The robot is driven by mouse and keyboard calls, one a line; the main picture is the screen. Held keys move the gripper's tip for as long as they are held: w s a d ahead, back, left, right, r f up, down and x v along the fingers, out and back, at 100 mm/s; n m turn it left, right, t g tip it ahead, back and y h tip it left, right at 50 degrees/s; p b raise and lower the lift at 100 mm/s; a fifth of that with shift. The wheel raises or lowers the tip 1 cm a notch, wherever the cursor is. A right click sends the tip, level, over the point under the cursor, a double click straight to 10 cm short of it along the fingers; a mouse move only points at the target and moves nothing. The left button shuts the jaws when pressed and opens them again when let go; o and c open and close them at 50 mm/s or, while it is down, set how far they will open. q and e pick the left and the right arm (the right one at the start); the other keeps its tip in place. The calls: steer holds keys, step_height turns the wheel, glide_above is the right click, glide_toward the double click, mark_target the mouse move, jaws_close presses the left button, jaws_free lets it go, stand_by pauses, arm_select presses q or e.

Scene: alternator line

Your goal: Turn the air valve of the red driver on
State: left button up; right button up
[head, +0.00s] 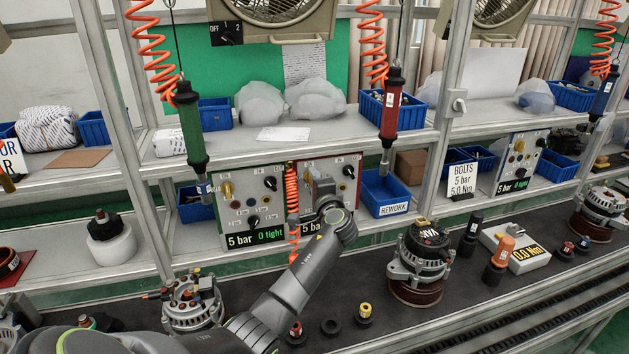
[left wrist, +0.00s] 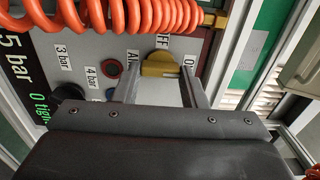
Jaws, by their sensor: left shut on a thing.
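The red driver (head: 391,112) hangs upright on an orange coiled hose above the shelf. Its red-edged control panel (head: 345,166) stands beside the green-edged one, partly covered by my left gripper (head: 318,192). In the left wrist view the panel's yellow air valve (left wrist: 161,64) sits close to the AIR, OFF and ON labels. My left gripper (left wrist: 161,82) is shut on this valve, one finger on each side of it. In the head view the valve is hidden behind the gripper, and I cannot tell its exact setting. My right gripper is not in view.
A green-edged panel (head: 222,221) stands just left. An orange coiled hose (left wrist: 120,16) crosses close above the valve. The blue REWORK bin (head: 385,194) is to the right. An alternator (head: 419,255) and a black-and-orange tool (head: 498,260) stand on the dark bench.

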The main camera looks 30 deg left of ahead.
arm_select(q)
steer(key=shift+f, duration=0.1)
stand_by(0.4)
steer(key=o, duration=1)
steer(key=b+v, duration=0.4)
steer(key=v, duration=1.3)
steer(key=shift+s, duration=0.2)
steer(key=shift+d, duration=0.15)
